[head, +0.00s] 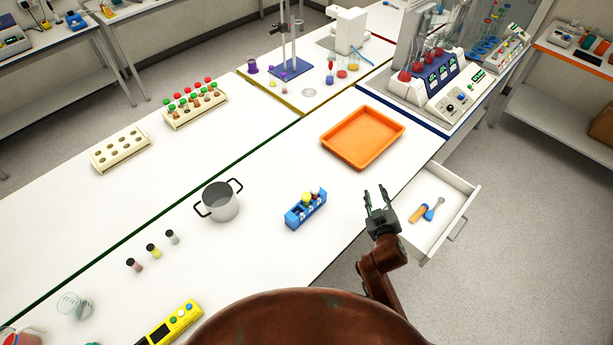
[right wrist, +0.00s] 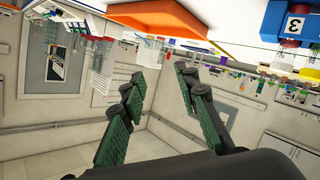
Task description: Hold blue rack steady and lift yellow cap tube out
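The blue rack (head: 305,212) stands on the white table in the head view, right of the metal pot. A tube with a yellow cap (head: 306,197) sits in it, with a white cap and a red one close beside it. In the right wrist view, part of the blue rack (right wrist: 287,22) shows at the top right with a label "3". My right gripper (head: 375,197) is open and empty, right of the rack near the table's edge. Its spread green fingers also show in the right wrist view (right wrist: 158,95). My left gripper is not in view.
An orange tray (head: 362,137) lies behind the rack. An open drawer (head: 445,215) holding two small items juts out beside my right gripper. A pot (head: 218,201) and several small capped vials stand to the left. The table around the rack is clear.

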